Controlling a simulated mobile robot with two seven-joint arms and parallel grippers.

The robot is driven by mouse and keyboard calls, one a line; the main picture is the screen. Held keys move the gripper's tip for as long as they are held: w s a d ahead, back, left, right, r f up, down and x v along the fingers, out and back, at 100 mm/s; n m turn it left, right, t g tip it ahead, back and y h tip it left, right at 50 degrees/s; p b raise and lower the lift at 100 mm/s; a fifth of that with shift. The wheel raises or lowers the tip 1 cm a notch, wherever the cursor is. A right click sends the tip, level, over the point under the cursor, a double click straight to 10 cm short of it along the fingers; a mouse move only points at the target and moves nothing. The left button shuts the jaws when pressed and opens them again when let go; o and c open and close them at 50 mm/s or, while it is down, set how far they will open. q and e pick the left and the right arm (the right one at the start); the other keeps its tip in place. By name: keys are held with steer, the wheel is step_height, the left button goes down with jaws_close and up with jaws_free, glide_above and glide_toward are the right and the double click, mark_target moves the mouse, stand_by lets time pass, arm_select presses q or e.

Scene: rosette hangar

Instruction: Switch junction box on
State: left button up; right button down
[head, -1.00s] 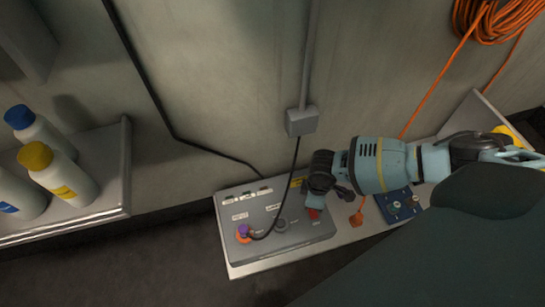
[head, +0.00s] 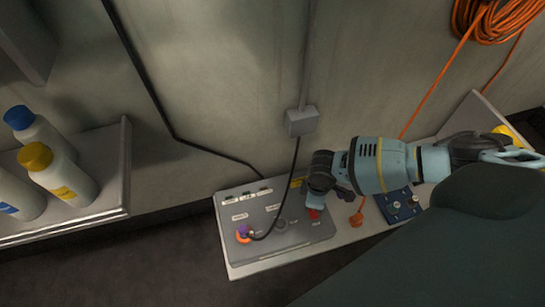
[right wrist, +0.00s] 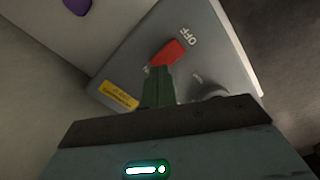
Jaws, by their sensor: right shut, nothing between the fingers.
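The grey junction box (head: 262,234) sits on the low shelf, with labels, a cable plug and a red switch (head: 314,214) at its right end. In the right wrist view the red switch handle (right wrist: 168,53) slants, its upper right end towards an "OFF" label. My right gripper (head: 317,202) is over the right end of the box. Its green fingers (right wrist: 157,85) are shut and empty, their tips at the lower left end of the handle. Whether they touch it I cannot tell. My left gripper is not in view.
A blue panel (head: 400,205) and an orange connector (head: 356,218) lie right of the box. Bottles (head: 60,175) stand on the left shelf. An orange cable coil (head: 495,18) hangs on the wall.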

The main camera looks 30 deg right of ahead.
steer(key=shift+f+b, duration=0.5)
steer(key=shift+f, duration=0.45)
stand_by(1.1)
steer(key=shift+r, duration=0.1)
steer(key=shift+r+p, duration=2.95)
steer(key=shift+r, duration=0.55)
steer(key=shift+s+f, duration=0.1)
steer(key=shift+f, duration=0.05)
